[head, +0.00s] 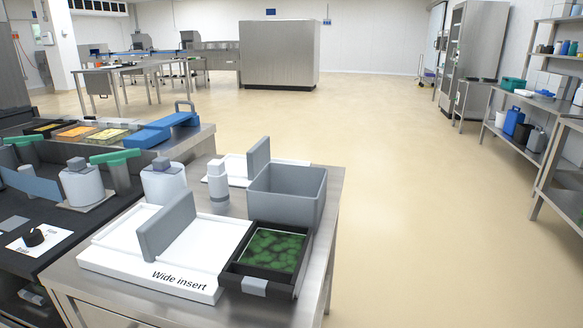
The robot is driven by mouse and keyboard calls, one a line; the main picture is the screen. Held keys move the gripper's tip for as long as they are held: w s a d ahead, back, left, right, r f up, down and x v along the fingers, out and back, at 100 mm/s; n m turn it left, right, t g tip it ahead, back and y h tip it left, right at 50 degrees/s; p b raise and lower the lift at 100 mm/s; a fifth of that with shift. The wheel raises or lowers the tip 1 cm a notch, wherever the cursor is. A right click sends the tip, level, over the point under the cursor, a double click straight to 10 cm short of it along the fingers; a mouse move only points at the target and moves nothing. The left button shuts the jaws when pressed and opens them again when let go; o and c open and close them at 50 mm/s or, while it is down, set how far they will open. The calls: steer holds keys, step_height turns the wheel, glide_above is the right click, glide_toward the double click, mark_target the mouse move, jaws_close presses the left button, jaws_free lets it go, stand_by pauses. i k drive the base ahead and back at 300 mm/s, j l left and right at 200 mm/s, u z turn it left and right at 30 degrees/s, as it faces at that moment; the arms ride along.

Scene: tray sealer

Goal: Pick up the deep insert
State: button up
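A white base with an upright grey plate (168,232) lies on the near steel table, its front edge labelled "Wide insert". A second white base with an upright grey plate (258,158) lies farther back on the same table. It is partly hidden by a grey open bin (300,208), and no label shows on it. I cannot tell from a label which thing is the deep insert. My gripper is not in view.
A black tray with green contents (272,250) sits at the table's right edge, and a white bottle (217,185) stands mid-table. Left is a dark machine with green handles (115,157). Filled trays and a blue device (165,130) lie behind. The floor right of the table (420,230) is clear.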

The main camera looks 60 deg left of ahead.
mark_target(242, 170)
steer(key=i+l+u, duration=0.1)
steer(key=i+u, duration=0.25)
steer(key=i+l+u, duration=0.35)
steer(key=i, duration=0.15)
steer(key=i+j+u, duration=0.1)
steer(key=i+u, duration=0.2)
steer(key=u, duration=0.2)
steer(key=i+u, duration=0.25)
steer(key=u, duration=0.25)
steer(key=i+l+u, duration=0.15)
steer(key=i+u, duration=0.15)
steer(key=u, duration=0.15)
steer(key=i+l+u, duration=0.2)
steer(key=u, duration=0.3)
steer(key=i, duration=0.05)
